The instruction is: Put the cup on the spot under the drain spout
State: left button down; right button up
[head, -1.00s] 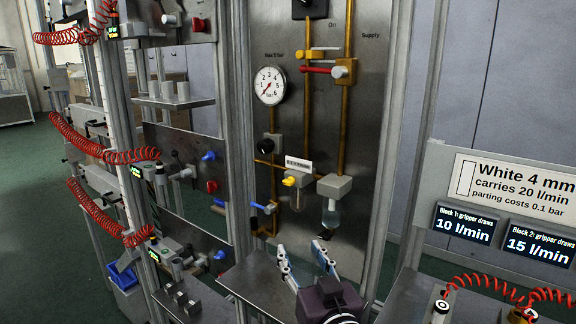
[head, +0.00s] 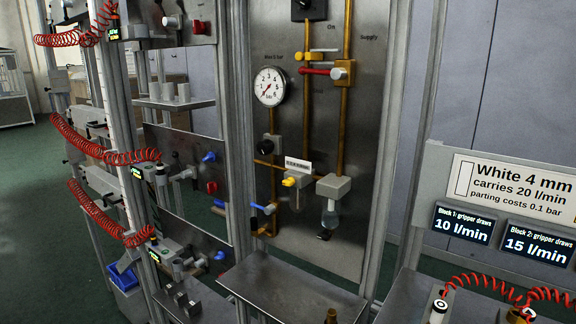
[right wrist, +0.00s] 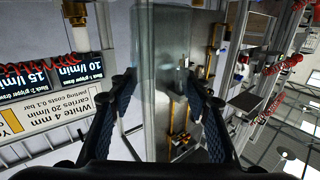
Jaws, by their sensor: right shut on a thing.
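In the right wrist view my right gripper (right wrist: 160,90) is shut on a clear, see-through cup (right wrist: 158,55). The cup stretches up the middle of that view between the two dark fingers. The head view shows neither gripper and no cup. There the drain spout (head: 324,235) is a dark tip below the clear bowl (head: 331,216) under a grey block. A bare metal shelf (head: 285,290) lies below it. I cannot make out a marked spot on the shelf.
A brass fitting (head: 332,316) shows at the bottom edge, near the shelf front. Small blocks (head: 185,300) sit left of the shelf. A blue-handled valve (head: 264,209) sticks out left of the spout. At right is a bench with red coiled hoses (head: 480,283) and displays.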

jog(key=shift+s+d+f, duration=0.1)
jog(key=shift+s+d, duration=0.05)
jog(key=shift+s, duration=0.2)
jog(key=s+f, duration=0.3)
jog(key=s, duration=0.5)
jog(key=shift+d, duration=0.1)
